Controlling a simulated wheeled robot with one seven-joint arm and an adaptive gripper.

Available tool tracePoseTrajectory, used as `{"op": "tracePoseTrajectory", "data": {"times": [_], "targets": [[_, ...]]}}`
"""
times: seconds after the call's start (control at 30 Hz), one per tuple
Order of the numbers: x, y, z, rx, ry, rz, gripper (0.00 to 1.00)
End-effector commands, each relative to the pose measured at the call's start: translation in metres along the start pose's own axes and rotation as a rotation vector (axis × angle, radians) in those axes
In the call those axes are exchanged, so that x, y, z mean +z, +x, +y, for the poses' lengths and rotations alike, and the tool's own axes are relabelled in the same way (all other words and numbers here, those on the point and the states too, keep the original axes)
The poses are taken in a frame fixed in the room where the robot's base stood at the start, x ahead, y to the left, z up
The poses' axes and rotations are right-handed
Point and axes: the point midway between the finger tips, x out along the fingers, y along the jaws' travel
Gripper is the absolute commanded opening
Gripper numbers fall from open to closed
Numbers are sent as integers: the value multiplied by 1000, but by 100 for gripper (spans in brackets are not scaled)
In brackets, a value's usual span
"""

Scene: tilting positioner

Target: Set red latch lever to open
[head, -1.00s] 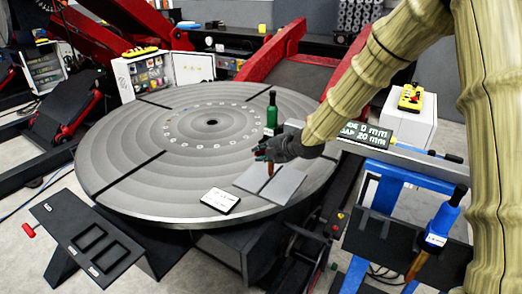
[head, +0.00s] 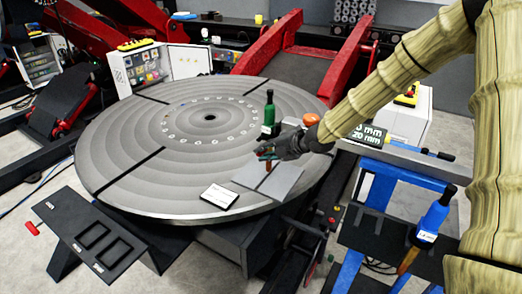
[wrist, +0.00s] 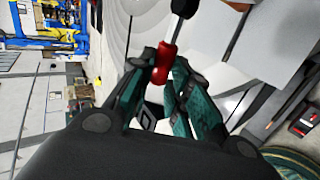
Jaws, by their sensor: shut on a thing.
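In the wrist view my gripper (wrist: 165,72) is shut on a red handle (wrist: 162,64) with a metal rod and a black end (wrist: 185,8). In the head view my gripper (head: 266,155) is low over two grey plates (head: 266,180) near the turntable's front right rim. A small reddish-brown piece (head: 268,166) shows just under the fingers. The head view also has a red handle (head: 33,229) at the left end of a black slotted stand. I cannot tell from these views which way the held handle is set.
The round grey turntable (head: 130,130) fills the middle. A green bottle-like tool (head: 269,117) stands close behind my gripper. A white label card (head: 219,196) lies left of the plates. A blue tool (head: 432,218) hangs on the right-hand rack. Red beams (head: 265,50) rise behind.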

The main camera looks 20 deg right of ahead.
Motion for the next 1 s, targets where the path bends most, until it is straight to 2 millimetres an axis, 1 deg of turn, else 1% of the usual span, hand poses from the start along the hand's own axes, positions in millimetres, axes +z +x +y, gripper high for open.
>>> {"op": "tracePoseTrajectory", "data": {"times": [0.03,0.47,0.5,0.6,0.9,1.0], "targets": [[-1,0,-3,-4,0,4,0],[-1,-1,-4,-5,-1,5,0],[-1,-1,-4,-5,0,5,24],[-1,-1,-4,-4,-1,5,41],[0,-2,-2,-2,-1,3,41],[1,-5,-2,-1,-1,2,41]]}}
